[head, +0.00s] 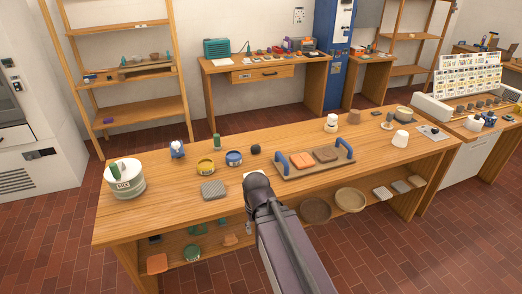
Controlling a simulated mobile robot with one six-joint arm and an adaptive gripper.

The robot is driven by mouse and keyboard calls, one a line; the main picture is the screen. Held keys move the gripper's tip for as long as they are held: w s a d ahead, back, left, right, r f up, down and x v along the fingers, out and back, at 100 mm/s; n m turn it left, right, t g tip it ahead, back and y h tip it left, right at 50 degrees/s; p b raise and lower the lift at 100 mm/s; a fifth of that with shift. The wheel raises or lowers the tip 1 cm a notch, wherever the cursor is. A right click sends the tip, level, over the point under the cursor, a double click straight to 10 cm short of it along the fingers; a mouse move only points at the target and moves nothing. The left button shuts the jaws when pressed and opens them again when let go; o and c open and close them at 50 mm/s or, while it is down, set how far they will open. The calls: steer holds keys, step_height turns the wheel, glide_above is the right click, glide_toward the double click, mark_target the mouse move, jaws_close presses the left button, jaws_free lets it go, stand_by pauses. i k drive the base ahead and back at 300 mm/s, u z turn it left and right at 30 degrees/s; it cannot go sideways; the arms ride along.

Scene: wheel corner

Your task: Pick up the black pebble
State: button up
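A small, dark, rounded thing, which looks like the black pebble (255,149), lies on the wooden workbench (130,222). It is right of the blue tin (234,159) and left of the tray with blue handles (288,174). My arm reaches in from the bottom, and its dark end (258,184) is over the front middle of the bench, on the near side of the pebble and apart from it in the picture. The fingers cannot be made out, so open or shut does not show.
A yellow tin (206,167), a grey block (213,190) and a green-topped thing (217,142) stand left of the pebble. A large pale pot (128,184) is at the left end. A pale flat thing is partly hidden by my arm.

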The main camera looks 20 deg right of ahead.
mark_target(256, 148)
steer(key=u, duration=0.65)
steer(key=k, duration=0.1)
steer(key=z, duration=2.6)
steer(key=i, duration=0.8)
steer(key=u, duration=1.05)
